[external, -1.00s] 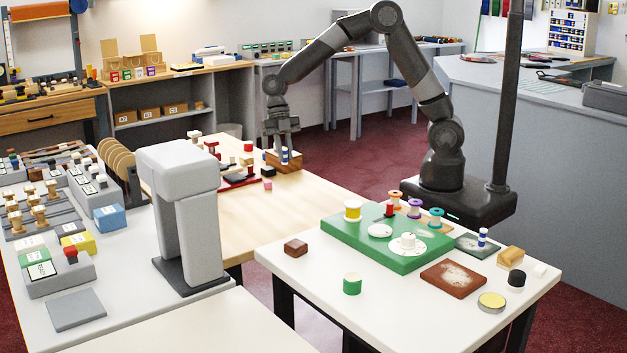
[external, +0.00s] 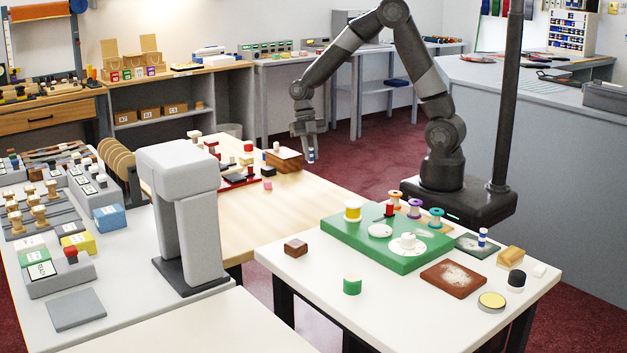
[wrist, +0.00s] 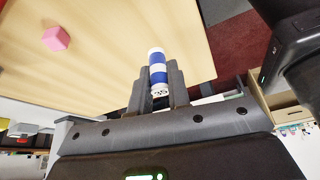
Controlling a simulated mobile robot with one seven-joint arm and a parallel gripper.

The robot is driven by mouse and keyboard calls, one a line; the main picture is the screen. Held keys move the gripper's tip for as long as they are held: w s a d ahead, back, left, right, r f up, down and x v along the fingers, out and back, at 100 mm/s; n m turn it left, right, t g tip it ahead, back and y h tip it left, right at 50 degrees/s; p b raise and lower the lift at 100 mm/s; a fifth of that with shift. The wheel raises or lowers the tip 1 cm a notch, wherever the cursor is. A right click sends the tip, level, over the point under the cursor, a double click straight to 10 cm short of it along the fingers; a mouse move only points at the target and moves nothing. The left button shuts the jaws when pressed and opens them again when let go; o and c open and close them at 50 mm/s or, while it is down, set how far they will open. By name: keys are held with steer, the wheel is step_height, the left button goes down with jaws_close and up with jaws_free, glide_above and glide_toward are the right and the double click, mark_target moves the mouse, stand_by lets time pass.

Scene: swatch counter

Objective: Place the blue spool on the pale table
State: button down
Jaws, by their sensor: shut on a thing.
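My gripper (external: 310,147) is shut on a blue and white striped spool (external: 311,156), held in the air just past the far right edge of the pale wooden table (external: 255,215). In the wrist view the spool (wrist: 158,58) sticks out between the two fingers of my gripper (wrist: 157,88), and its lower part is hidden by them. A brown wooden block (external: 285,160) stands on the wooden table left of my gripper. A white-topped table (external: 310,275) is at the front right.
A pink cube (external: 267,184) and a dark red tray (external: 238,181) with small pieces lie on the wooden table. The white table carries a green board (external: 385,245) with several spools, and another blue and white spool (external: 483,236). A grey stand (external: 185,215) is at the left.

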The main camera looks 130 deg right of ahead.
steer(key=w+f, duration=0.1)
steer(key=w+a+f, duration=0.1)
steer(key=w, duration=0.1)
steer(key=w+a+f, duration=0.1)
steer(key=w, duration=0.1)
steer(key=shift+w+a+f, duration=0.15)
steer(key=shift+a+f, duration=0.05)
steer(key=shift+f, duration=2.05)
steer(key=shift+f, duration=0.15)
steer(key=c, duration=1.4)
jaws_free()
steer(key=shift+o, duration=0.2)
